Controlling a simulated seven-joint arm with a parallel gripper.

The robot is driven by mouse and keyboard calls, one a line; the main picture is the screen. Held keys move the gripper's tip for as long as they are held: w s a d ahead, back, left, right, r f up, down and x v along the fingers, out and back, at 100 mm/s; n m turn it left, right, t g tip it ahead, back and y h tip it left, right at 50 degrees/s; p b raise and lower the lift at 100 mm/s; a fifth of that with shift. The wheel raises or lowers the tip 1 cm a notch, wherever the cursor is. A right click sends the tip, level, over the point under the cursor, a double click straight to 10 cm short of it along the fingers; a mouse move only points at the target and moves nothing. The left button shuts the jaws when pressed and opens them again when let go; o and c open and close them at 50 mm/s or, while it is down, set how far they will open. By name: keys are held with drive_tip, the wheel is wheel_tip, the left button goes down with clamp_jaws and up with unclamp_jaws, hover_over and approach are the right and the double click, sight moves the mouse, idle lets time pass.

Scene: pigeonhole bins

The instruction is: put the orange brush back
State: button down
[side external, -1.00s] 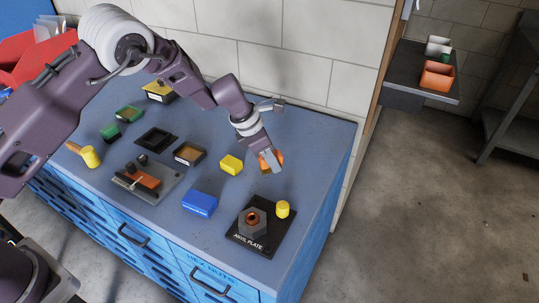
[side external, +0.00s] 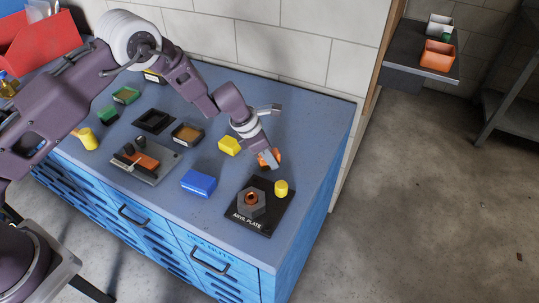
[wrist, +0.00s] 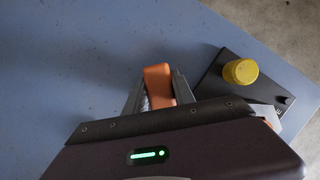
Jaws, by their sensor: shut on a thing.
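My gripper (side external: 270,161) is shut on an orange block-like thing, which I take for the orange brush (wrist: 158,85). In the wrist view it sits between the two fingers, its far end showing. In the side view the orange brush (side external: 263,158) is partly hidden by the fingers. It is low over the blue bench top, just behind the black anvil plate (side external: 240,222); I cannot tell whether it touches the bench. Its lower part is hidden.
The anvil plate carries a hex nut (side external: 251,203) and a yellow cylinder (side external: 281,187). A yellow block (side external: 229,145) and blue box (side external: 198,183) lie left of my gripper. Further left are a grey fixture (side external: 125,168) with an orange piece and open black trays (side external: 153,121).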

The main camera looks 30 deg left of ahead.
drive_tip(key=shift+f, duration=0.4)
drive_tip(key=c, duration=1.4)
unclamp_jaws()
drive_tip(key=shift+o, duration=0.2)
drive_tip(key=o, duration=0.5)
drive_tip(key=shift+o, duration=0.2)
drive_tip(key=shift+r, duration=0.1)
drive_tip(key=shift+v, duration=3.95)
